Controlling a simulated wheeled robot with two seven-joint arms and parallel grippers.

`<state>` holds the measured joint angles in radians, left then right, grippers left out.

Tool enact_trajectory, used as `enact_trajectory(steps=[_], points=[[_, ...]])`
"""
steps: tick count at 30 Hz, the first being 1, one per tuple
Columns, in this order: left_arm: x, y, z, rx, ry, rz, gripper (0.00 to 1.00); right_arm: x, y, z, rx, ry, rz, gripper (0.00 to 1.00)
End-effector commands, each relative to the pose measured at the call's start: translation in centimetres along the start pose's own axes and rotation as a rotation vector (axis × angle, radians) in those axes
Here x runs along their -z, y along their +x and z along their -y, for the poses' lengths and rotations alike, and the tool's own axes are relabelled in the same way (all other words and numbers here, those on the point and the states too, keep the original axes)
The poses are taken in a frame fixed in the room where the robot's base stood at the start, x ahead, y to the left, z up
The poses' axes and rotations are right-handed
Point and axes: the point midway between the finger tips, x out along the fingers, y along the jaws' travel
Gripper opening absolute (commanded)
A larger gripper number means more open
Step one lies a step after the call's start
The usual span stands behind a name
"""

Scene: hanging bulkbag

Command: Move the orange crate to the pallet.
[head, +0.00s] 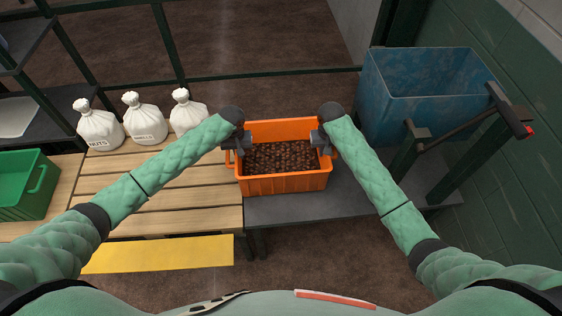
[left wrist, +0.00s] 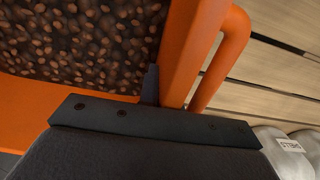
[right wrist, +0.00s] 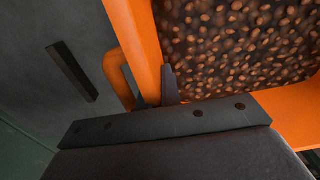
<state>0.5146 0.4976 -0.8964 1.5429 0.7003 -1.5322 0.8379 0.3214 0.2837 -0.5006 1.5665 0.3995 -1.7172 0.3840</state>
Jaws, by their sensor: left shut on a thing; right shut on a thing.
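The orange crate (head: 285,183), full of small brown nut-like pieces, is at the middle of the head view, over the left end of the dark grey table. My left gripper (head: 238,147) is shut on its left wall, and my right gripper (head: 322,140) is shut on its right wall. In the left wrist view the crate's wall and side handle (left wrist: 226,60) show beside the finger. The right wrist view shows the other handle (right wrist: 120,75). The slatted wooden pallet (head: 190,210) lies directly left of the crate. I cannot tell whether the crate touches the table.
Several white tied sacks (head: 146,120) stand along the pallet's back edge. A green crate (head: 25,185) sits at the far left. A blue bin (head: 420,105) and a dark metal frame (head: 465,160) stand at the right. The pallet's middle and front are bare, with a yellow strip (head: 160,254) before it.

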Motion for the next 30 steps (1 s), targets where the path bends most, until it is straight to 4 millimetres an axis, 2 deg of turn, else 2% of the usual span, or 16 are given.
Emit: enact_trajectory(steps=[1, 12, 30], points=[[0.1, -0.9, 0.0, -0.001, 0.0, -0.002, 0.0, 0.1, -0.8, -0.1, -0.001, 0.001, -0.001, 0.0], [0.1, -3.4, 0.0, 0.0, 0.0, -0.002, 0.0, 0.0, -3.4, -0.1, -0.001, 0.0, -0.001, 0.0], [0.1, -3.9, 0.0, 0.0, 0.0, -0.002, 0.0, 0.0, -3.9, -0.1, -0.001, 0.001, -0.001, 0.0]])
